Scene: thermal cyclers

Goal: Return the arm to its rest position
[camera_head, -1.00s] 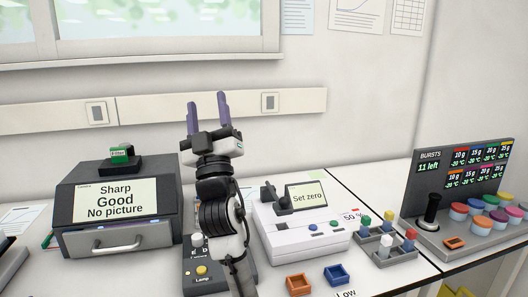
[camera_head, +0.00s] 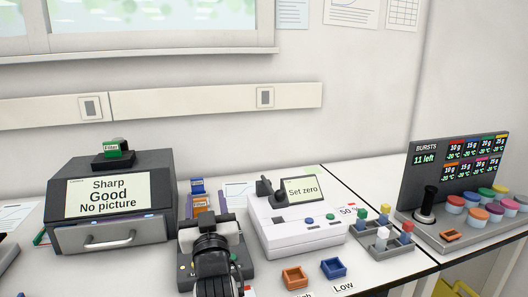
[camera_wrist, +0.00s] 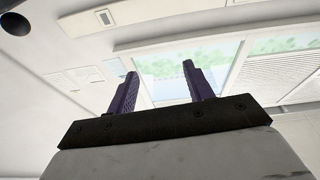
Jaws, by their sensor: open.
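In the wrist view my gripper (camera_wrist: 158,70) has its two purple fingers well apart with nothing between them. Behind the fingers are the window and wall, seen at a steep tilt, with no bench in view. In the head view my dark arm (camera_head: 211,262) shows low in the picture, in front of the grey device with the lamp controls (camera_head: 186,262). It hides part of that device.
A grey box with a screen (camera_head: 108,195) and drawer stands left. A white "Set zero" instrument (camera_head: 300,232) is right of my arm, with an orange tray (camera_head: 295,278) and blue tray (camera_head: 334,268) in front. A bursts panel (camera_head: 457,180) stands far right.

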